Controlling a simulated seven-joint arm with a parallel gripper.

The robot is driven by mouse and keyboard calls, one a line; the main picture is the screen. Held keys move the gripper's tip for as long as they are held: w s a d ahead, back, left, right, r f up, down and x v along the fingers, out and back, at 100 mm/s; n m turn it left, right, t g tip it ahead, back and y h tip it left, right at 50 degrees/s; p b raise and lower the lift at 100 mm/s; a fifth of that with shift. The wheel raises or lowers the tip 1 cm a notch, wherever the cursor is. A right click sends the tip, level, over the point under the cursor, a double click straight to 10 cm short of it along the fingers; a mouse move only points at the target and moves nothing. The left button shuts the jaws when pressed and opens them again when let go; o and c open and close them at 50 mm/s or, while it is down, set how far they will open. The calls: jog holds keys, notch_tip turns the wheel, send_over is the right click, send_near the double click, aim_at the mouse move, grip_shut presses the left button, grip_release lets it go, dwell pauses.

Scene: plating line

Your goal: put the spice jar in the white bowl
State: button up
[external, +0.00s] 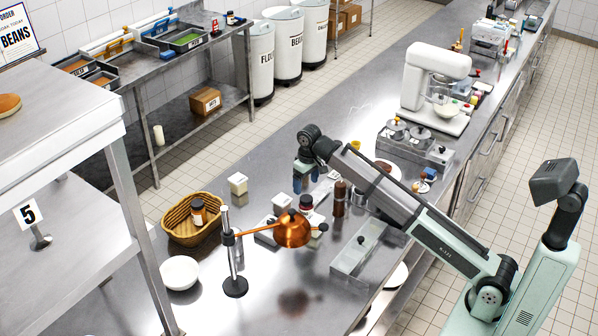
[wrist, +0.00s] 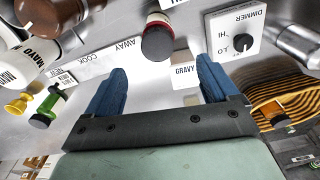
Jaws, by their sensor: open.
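A jar with an orange-brown body and black lid (external: 198,212) lies or stands inside the wicker basket (external: 176,236); its dark lid also shows in the wrist view (wrist: 272,112). A second jar, dark-lidded with a red band (external: 306,203), stands on the counter and shows at the top of the wrist view (wrist: 157,38). I cannot read which one is the spice jar. The white bowl (external: 180,272) sits empty at the counter's near left, outside the wrist view. My gripper (external: 302,180) is open and empty, above the counter, right of the basket; its blue fingers (wrist: 160,88) are apart.
A copper pan-like dome (external: 292,230) on a stand (external: 235,270) rises between bowl and dark-lidded jar. A dimmer box (wrist: 243,38), a gravy label (wrist: 185,72) and brown bottles (external: 340,196) crowd the area. Bare counter lies near the front.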

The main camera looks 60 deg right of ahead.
aim_at(310, 202)
jog(key=f+t, duration=0.1)
jog(key=f+n+t, duration=0.1)
jog(key=f+t+y, duration=0.1)
jog(key=shift+w+a+f, duration=0.1)
jog(key=shift+a+f, duration=0.15)
jog(key=shift+f, duration=0.1)
jog(key=shift+w+f+n+t, duration=0.1)
jog(key=shift+f+n+t, duration=0.25)
jog(key=shift+t, duration=0.45)
jog(key=shift+a+f+n+t+y, duration=0.15)
jog(key=shift+n+t+y, duration=0.3)
jog(key=shift+t, duration=0.65)
jog(key=shift+s+r+t, duration=0.2)
jog(key=shift+s+t, duration=0.05)
jog(key=shift+t, duration=0.95)
jog(key=shift+s+d+r+n+t, duration=0.2)
jog(key=shift+s+r+n+t, duration=0.1)
jog(key=shift+t, duration=0.3)
jog(key=shift+s+d+r+t, duration=0.2)
jog(key=shift+r+t, duration=0.15)
jog(key=shift+t, duration=0.2)
jog(key=shift+s+d+r+t, duration=0.2)
jog(key=shift+r+t, duration=0.1)
jog(key=shift+t, duration=0.25)
jog(key=shift+f, duration=3.55)
jog(key=shift+x, duration=1.55)
jog(key=shift+r, duration=0.15)
jog(key=shift+c, duration=0.3)
jog(key=c, duration=1.3)
